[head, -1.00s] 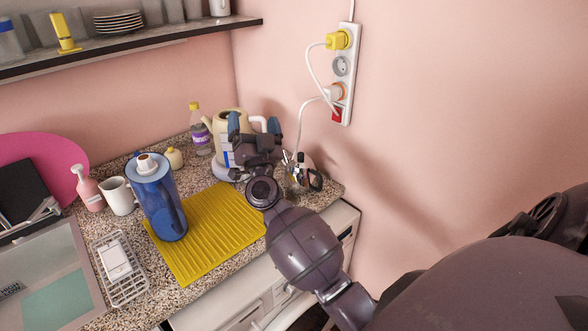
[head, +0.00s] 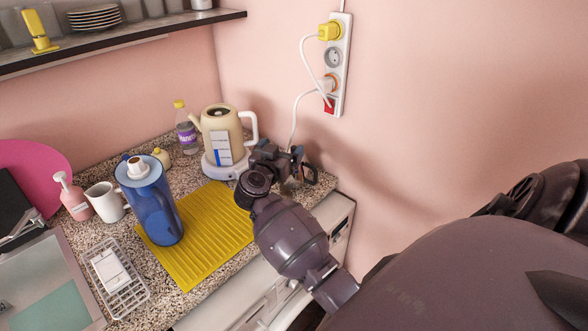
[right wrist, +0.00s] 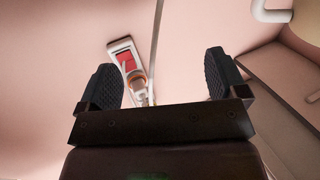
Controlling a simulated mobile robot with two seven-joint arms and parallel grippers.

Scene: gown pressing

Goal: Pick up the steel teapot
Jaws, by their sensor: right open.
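The steel teapot (head: 308,174) stands at the right end of the counter near the wall. Only part of it and its dark handle show in the head view; my right gripper hides most of the rest. My right gripper (head: 282,154) is just left of and in front of it in the picture. I cannot tell if they touch. In the right wrist view the two dark fingers (right wrist: 163,80) stand wide apart with nothing between them. The teapot does not show there. My left gripper is out of view.
A cream kettle (head: 222,130) stands on its base left of the gripper. A power strip (head: 336,65) with hanging white cords is on the wall above the teapot.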

